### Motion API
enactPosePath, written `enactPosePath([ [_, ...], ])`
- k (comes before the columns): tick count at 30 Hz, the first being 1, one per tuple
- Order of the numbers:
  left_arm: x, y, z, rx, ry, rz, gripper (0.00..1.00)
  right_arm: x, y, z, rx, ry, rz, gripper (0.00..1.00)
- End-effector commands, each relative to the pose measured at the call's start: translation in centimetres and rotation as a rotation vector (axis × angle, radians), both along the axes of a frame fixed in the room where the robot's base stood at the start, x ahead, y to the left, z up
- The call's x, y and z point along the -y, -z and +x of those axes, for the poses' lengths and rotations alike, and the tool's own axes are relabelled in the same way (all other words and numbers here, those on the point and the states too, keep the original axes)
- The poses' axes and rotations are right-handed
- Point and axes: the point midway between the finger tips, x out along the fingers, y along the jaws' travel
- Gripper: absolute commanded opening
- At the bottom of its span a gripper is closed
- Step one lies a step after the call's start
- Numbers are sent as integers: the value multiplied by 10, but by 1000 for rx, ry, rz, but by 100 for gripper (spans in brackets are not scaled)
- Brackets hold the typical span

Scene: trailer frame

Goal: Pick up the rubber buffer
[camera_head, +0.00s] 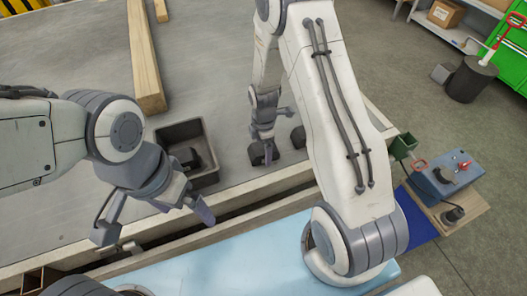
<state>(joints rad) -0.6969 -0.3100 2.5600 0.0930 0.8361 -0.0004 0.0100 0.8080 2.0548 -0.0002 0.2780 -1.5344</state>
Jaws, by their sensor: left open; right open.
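A small black block (257,156), which looks like a rubber buffer, sits on the grey deck near its front edge. A second black block (298,138) stands just right of it. Another dark piece (187,158) lies inside a dark open tray (172,132) to the left. My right gripper (272,135) points down over the deck, open, with one finger at the first block; whether they touch is unclear. My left gripper (155,222) is open and empty, with its fingers apart in front of the tray near the deck's front edge.
A wooden beam (146,60) lies on the deck behind the tray. The deck's front rail (262,200) has a gap along it. A light blue surface (220,262) lies in front. A blue box with a red lever (440,180) stands at right.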

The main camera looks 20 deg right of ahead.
Motion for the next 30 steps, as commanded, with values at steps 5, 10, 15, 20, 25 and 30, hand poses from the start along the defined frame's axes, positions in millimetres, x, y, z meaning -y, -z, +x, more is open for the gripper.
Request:
enactPosePath([
  [5,0,0,0,0,0,0,100,0,0,0,0,0,0,62],
  [10,0,0,0,0,0,0,100,0,-1,0,0,0,0,0],
  [15,0,0,0,0,0,0,100,0,-1,0,1,0,0,0],
  [20,0,0,0,0,0,0,100,0,-5,1,1,-1,0,0],
  [25,0,0,0,0,0,0,100,0,-23,1,4,0,0,0],
  [30,0,2,0,0,0,0,100,12,-50,-7,2,5,0,0],
])
